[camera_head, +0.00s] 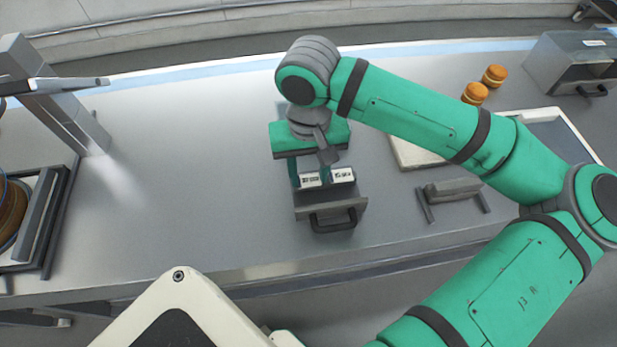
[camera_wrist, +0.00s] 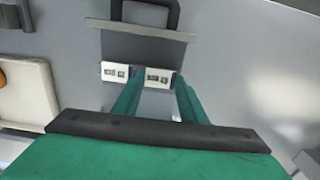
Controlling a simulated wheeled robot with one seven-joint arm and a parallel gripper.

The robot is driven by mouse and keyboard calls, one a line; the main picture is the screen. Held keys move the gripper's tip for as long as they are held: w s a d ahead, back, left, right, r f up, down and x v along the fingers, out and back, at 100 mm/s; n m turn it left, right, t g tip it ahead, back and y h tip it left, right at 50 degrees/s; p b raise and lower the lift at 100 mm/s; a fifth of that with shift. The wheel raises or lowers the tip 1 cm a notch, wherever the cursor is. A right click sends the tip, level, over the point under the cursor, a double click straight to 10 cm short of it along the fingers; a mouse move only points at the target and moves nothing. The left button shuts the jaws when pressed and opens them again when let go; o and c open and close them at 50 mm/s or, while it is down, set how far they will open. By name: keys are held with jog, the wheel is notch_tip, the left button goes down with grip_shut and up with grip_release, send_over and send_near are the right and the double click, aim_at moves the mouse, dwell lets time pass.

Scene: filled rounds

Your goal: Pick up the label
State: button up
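Two white labels with dark print lie side by side at the drawer-like metal holder (camera_head: 330,197). The left label (camera_head: 310,179) in the head view is the right one (camera_wrist: 158,77) in the wrist view. The other label (camera_head: 342,175) is at the left in the wrist view (camera_wrist: 115,72). My gripper (camera_wrist: 160,84) points down with its green fingers apart, one on each side of the first label. It looks open, with small gaps beside the label. I cannot tell how far the fingertips are above the surface.
The holder has a dark handle (camera_head: 333,218) at its front. A grey stand (camera_head: 453,190) and a pale tray (camera_head: 410,152) are to the right. Orange rounds (camera_head: 474,93) and a metal box (camera_head: 572,62) lie farther back. The counter left of my gripper is clear.

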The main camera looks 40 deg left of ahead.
aim_at(309, 179)
dwell(0.4)
jog(key=shift+r, duration=0.35)
notch_tip(309, 179, up, 2)
jog(key=shift+r, duration=0.25)
jog(key=s+d+r, duration=0.1)
jog(key=s+r, duration=0.9)
jog(key=s, duration=0.3)
jog(key=shift+s+d, duration=0.3)
jog(key=shift+s, duration=0.1)
